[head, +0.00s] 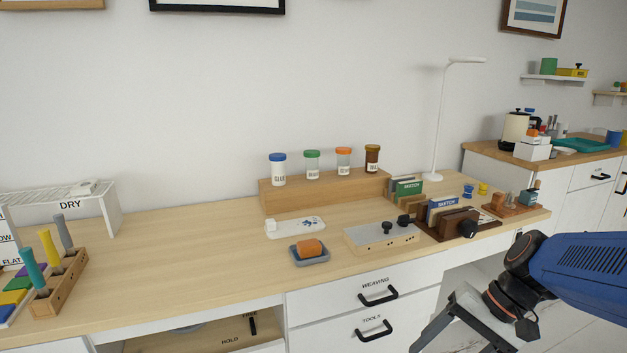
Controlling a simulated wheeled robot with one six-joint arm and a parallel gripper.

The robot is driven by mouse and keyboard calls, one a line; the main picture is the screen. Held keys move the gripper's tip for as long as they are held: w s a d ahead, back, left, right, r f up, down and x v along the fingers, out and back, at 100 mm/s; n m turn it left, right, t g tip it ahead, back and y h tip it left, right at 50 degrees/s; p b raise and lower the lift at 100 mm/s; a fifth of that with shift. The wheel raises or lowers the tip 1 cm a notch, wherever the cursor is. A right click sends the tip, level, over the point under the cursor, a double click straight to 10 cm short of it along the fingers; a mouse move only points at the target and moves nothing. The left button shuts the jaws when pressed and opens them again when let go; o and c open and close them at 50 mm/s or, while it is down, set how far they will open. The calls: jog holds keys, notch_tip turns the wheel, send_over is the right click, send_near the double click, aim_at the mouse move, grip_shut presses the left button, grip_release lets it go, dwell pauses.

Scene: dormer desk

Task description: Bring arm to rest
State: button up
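My arm (580,275) reaches in from the right edge, blue with dark joints. My gripper (462,326) is at the bottom right, in front of the drawers and below the desk top. It points down, and its fingertips are cut off by the bottom edge. I cannot tell whether it is open or shut. No object shows in the visible part of it, and it appears clear of the desk.
Drawers (350,290) are below. Open floor shows at right.

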jog(key=s+d+r+n+t+h, duration=0.4)
jog(key=n+h, duration=0.1)
jog(key=h, duration=0.1)
jog(key=shift+s+d+t, duration=0.15)
jog(key=shift+d+t, duration=0.15)
jog(key=shift+d, duration=0.05)
dwell(0.5)
